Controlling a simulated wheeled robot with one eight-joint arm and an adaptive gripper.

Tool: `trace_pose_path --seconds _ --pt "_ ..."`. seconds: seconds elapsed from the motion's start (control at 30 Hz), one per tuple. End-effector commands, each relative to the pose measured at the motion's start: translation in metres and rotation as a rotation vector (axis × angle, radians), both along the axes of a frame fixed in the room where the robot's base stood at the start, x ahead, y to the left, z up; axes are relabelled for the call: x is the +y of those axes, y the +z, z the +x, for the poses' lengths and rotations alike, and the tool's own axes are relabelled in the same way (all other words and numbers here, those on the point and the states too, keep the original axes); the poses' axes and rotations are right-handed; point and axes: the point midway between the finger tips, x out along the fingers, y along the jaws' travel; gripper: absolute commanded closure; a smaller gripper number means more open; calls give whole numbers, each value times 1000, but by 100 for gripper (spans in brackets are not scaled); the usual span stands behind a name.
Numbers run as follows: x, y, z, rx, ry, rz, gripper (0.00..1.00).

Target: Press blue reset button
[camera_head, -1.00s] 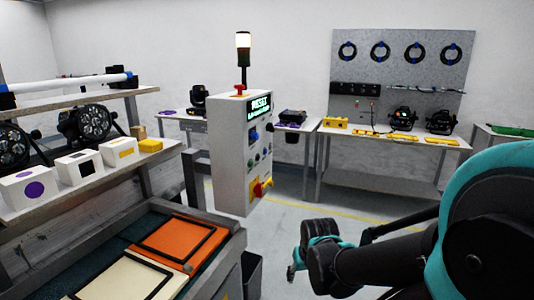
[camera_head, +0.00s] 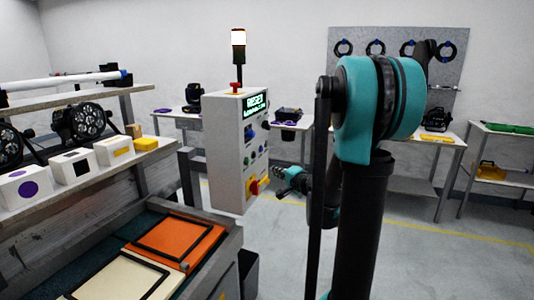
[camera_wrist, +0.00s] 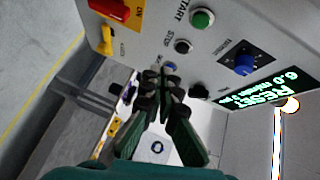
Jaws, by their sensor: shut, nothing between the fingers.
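The white control box (camera_head: 226,150) stands in the middle of the head view, its button face turned right. In the wrist view its panel (camera_wrist: 140,40) fills the upper part. A small blue button (camera_wrist: 171,66) shows there just beyond my fingertips and is partly covered by them. My gripper (camera_wrist: 161,78) is shut and empty, pointing at the panel close to this button; I cannot tell whether it touches. In the head view my gripper (camera_head: 279,171) is at the right of the box, near its lower front face.
Around the button are a green START button (camera_wrist: 202,18), a black STOP button (camera_wrist: 183,46), a blue knob (camera_wrist: 242,63), a black button (camera_wrist: 198,90) and a red switch (camera_wrist: 112,8). The lit display (camera_head: 257,104) reads RESET. A workbench with an orange panel (camera_head: 180,240) stands at front left.

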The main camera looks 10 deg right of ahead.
Motion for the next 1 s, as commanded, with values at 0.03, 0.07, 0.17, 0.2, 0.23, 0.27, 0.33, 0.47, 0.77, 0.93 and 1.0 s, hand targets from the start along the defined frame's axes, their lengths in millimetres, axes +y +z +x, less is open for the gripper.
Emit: trace_pose_path --seconds 0.03,0.07,0.17,0.2,0.23,0.27,0.33,0.47,0.77,0.93,1.0 --pt "-12 5 12 -17 -34 52 100" --pt "-17 8 17 -25 -51 82 100" --pt "-35 14 31 -48 -101 163 100" --pt "-40 16 35 -54 -115 186 100" --pt "-43 17 37 -57 -122 202 100" --pt "-45 18 39 -61 -129 212 100" --pt "-49 19 42 -65 -139 230 100" --pt "-51 19 43 -67 -144 237 100" --pt "-49 19 45 -66 -142 236 100" --pt "-44 19 64 -66 -140 235 100" --pt "-40 19 76 -66 -140 235 100"
